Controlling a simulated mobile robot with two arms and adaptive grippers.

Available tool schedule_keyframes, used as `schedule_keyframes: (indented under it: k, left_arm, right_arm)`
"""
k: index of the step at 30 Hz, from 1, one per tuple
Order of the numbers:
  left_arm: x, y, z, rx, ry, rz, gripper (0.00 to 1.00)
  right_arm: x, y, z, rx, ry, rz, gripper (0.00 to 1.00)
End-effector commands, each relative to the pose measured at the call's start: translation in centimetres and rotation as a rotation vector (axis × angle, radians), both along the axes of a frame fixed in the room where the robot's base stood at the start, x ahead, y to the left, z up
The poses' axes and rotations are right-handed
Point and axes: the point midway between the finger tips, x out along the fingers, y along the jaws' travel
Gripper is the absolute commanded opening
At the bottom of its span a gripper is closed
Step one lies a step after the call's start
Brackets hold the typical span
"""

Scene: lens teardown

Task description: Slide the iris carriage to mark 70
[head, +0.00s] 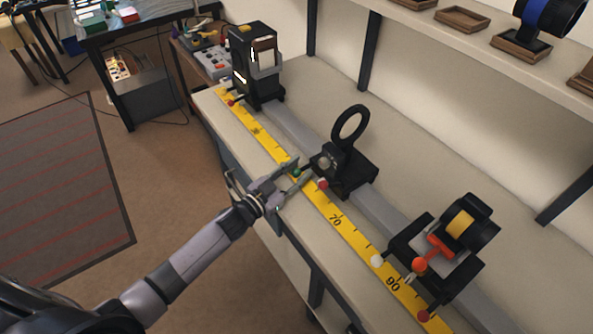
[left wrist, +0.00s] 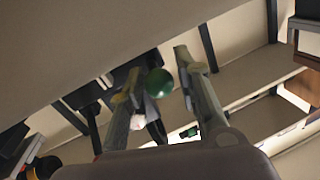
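The carriage with an upright black ring (head: 350,125), which looks like the iris carriage, sits midway along the rail. Its red pointer ball (head: 323,184) is over the yellow scale (head: 359,240), on the far side of the printed 70. My left gripper (head: 299,172) is at the front of this carriage. Its fingers are apart around a green knob (head: 296,174). In the left wrist view the green knob (left wrist: 159,83) shows between the open fingers (left wrist: 157,80), nearer the left finger, with a gap to the right one. Contact cannot be told. My right gripper is not in view.
A black lamp housing (head: 257,65) stands at the rail's far end. Another carriage (head: 450,245) with a yellow drum and orange knob sits nearer, by mark 90. Bare rail (head: 392,208) lies between it and the ring carriage. A shelf with wooden trays (head: 461,19) runs above.

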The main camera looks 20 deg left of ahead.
Motion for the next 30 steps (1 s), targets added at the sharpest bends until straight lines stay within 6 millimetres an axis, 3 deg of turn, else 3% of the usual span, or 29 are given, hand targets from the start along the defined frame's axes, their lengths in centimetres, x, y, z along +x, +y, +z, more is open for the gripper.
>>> schedule_keyframes:
  k: [12,26,30]
  left_arm:
    - [0.00,0.06,0.01,0.000,0.000,0.001,0.00]
    - [0.01,0.09,0.03,0.000,0.000,0.001,0.00]
    - [-0.70,-0.83,0.05,-0.002,0.002,-0.001,0.00]
  right_arm:
    - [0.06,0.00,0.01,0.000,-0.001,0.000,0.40]
    - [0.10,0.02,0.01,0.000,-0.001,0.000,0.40]
    - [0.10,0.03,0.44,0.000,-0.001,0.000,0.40]
